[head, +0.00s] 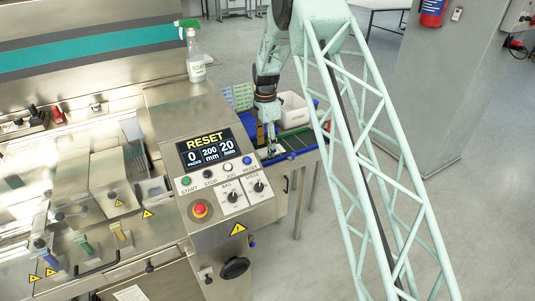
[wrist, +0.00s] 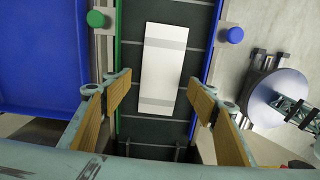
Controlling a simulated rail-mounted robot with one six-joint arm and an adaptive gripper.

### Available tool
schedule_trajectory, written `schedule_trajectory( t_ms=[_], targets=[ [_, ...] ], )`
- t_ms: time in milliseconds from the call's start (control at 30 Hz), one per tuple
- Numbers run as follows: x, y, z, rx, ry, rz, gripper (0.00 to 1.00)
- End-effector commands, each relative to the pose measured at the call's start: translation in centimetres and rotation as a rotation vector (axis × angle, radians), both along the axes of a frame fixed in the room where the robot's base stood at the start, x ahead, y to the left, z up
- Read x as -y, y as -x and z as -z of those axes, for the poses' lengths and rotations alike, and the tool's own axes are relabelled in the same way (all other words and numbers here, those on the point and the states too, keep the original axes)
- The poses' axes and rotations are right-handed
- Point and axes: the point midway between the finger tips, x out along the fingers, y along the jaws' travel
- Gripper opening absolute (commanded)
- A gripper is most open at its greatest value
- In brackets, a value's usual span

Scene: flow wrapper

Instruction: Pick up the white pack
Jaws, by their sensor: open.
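The white pack (wrist: 163,68) is a long white rectangle with grey bands near its ends. In the wrist view it lies slightly tilted on a dark conveyor belt (wrist: 195,55) with cross ribs. My gripper (wrist: 160,98) is open, its two tan-padded fingers apart on either side of the belt. The pack lies between and beyond the fingertips, and nothing is held. In the head view my gripper (head: 271,148) is over the conveyor beside the machine, and the pack is too small to make out clearly.
Green and blue rails (wrist: 222,50) edge the belt. A blue tray (wrist: 40,50) is at the left in the wrist view. The control panel (head: 215,165), a spray bottle (head: 194,55) and a white bin (head: 293,108) stand near the arm in the head view.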

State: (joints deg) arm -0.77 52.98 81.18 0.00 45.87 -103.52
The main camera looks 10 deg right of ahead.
Motion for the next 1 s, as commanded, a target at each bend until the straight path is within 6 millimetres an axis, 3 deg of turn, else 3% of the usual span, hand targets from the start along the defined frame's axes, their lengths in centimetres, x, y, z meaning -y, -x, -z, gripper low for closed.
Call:
schedule_trajectory(
  t_ms=[200, 767, 1000],
  targets=[
    [0.00, -0.01, 1.29, 0.000, 0.000, 0.000, 0.53],
    [0.00, -0.01, 1.31, 0.000, 0.000, 0.000, 0.53],
    [0.00, -0.01, 1.30, 0.000, 0.000, 0.000, 0.34]
  ],
)
